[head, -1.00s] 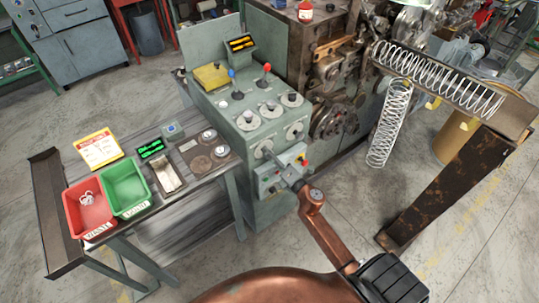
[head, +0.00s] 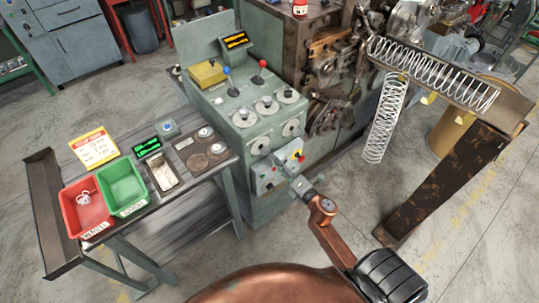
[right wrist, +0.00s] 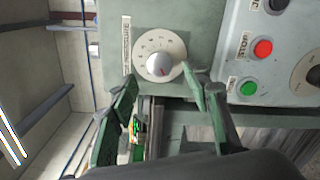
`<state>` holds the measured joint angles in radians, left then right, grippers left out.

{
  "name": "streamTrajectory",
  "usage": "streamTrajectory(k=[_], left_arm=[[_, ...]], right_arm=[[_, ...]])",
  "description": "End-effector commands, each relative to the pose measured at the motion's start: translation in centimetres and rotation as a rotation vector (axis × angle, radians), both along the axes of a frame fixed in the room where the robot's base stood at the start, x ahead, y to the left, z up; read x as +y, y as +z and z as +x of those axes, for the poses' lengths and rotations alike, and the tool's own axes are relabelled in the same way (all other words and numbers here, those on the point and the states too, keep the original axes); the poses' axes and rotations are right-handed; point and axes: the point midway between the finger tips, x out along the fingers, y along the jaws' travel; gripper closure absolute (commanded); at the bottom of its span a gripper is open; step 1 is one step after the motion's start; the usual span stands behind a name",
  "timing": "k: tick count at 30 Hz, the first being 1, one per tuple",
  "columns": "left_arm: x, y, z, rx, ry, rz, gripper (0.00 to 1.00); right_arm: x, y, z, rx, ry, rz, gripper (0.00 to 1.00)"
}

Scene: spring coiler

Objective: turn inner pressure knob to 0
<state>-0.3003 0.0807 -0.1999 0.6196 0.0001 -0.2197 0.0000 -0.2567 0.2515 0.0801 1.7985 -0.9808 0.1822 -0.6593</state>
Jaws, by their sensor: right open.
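A grey-green control cabinet (head: 222,100) carries several round dial knobs, two of them on its front face: a left one (head: 260,146) and a right one (head: 291,127). The right wrist view shows one round silvery knob (right wrist: 160,65) on a pale dial plate with a small red mark at its lower right. The label beside it is too small to read. My right gripper (head: 304,189) is open and empty, in front of the cabinet and apart from it. In the wrist view its green fingers (right wrist: 158,84) stand either side of the knob's lower part. My left gripper is not in view.
A button box (head: 283,172) juts from the cabinet front below the knobs; red (right wrist: 263,48) and green (right wrist: 249,88) buttons show right of the dial. A side table with a red bin (head: 86,207) and a green bin (head: 122,186) stands left. A coil spring (head: 385,118) hangs right.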

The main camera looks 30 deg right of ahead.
Motion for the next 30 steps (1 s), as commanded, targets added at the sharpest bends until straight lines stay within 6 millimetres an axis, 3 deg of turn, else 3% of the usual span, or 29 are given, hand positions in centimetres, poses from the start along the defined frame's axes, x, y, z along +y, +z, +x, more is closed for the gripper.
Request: streamTrajectory(k=[3, 9, 30], left_arm=[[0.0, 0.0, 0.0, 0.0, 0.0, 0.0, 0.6], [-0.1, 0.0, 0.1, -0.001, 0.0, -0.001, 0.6], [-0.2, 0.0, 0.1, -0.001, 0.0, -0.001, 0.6]], right_arm=[[-0.2, -0.1, -2.4, 0.001, -0.003, 0.0, 0.56], [-0.4, 0.0, -4.5, 0.0, -0.001, 0.001, 0.56], [-0.5, -0.6, -4.8, 0.009, -0.004, 0.014, 0.56]])
